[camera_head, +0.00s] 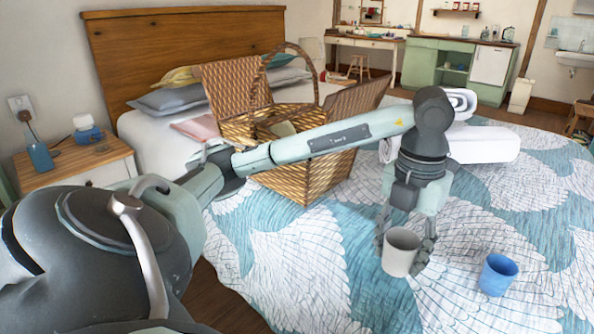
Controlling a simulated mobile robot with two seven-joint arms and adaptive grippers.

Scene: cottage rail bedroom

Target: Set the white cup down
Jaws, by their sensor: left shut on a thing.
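The white cup (399,254) is upright in my left gripper (407,243), over the patterned bedspread at the centre right. My left arm reaches in from the left and bends down at the wrist. The fingers are shut on the cup, one at each side of it. I cannot tell whether the cup's base touches the bedspread. A blue cup (497,274) stands on the bedspread to the right of the white cup, apart from it. My right gripper is not in view.
A wicker picnic basket (305,182) with open lids stands on the bed (300,265) behind my forearm. Rolled white towels (483,145) lie behind my wrist. A wooden nightstand (75,165) is at the left. Bare bedspread lies around both cups.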

